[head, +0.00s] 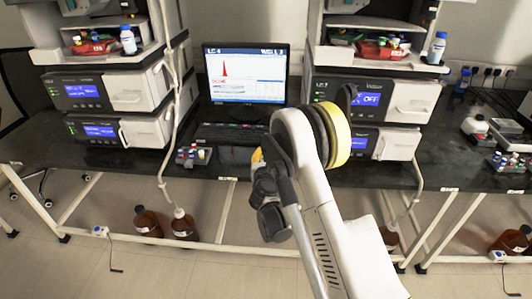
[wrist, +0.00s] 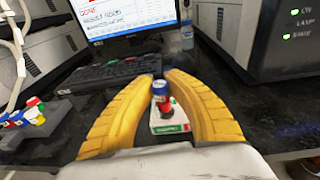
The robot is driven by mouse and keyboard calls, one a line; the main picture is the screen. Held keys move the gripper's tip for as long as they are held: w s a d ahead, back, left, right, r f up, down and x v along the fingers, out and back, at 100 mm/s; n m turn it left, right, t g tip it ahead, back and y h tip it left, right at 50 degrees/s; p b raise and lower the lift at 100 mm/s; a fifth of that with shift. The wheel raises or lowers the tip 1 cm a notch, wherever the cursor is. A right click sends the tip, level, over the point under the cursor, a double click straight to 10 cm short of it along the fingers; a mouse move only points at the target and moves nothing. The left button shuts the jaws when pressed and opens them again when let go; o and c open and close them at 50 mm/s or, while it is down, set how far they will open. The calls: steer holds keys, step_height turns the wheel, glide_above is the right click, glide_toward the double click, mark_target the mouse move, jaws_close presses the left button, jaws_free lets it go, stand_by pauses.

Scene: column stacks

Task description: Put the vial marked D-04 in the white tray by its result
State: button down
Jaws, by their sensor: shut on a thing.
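My gripper (wrist: 168,78) has its two yellow fingers shut on a small vial (wrist: 160,88) with a blue cap. The vial's marking is too small to read. Beyond and below it, a small white tray (wrist: 172,128) with a green-edged label lies on the dark bench, with red and green pieces at it. I cannot tell what these pieces are. In the head view my arm hides most of the gripper and the held vial. The monitor (head: 245,75) shows a trace with one red peak and the headings LC 4 and, less clearly, WELL 3.
A rack of colour-capped vials (head: 193,155) stands left on the bench; it also shows in the wrist view (wrist: 25,116). A keyboard (wrist: 95,75) lies before the monitor. Instrument stacks (head: 120,95) flank it on both sides. Another rack (head: 510,162) stands far right.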

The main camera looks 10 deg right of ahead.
steer(key=shift+f, duration=1.1)
stand_by(0.4)
steer(key=c, duration=1.3)
jaws_free()
steer(key=shift+c, duration=0.2)
step_height(320, 180, up, 10)
steer(key=shift+f, duration=0.1)
steer(key=s+d+r+m+g, duration=0.2)
steer(key=s+d+r+m, duration=0.1)
steer(key=s+r+m, duration=0.4)
steer(key=s+d+r+m+g, duration=0.2)
steer(key=s+r+m, duration=0.3)
steer(key=s+m, duration=0.45)
steer(key=s+a+f+m+g+y, duration=0.2)
steer(key=s+m, duration=0.6)
steer(key=s, duration=0.5)
steer(key=s+a+f+m+g+y, duration=0.2)
steer(key=s+m, duration=0.6)
steer(key=s, duration=0.4)
steer(key=shift+s+a+g, duration=0.3)
steer(key=shift+s+a, duration=0.05)
steer(key=shift+a, duration=0.15)
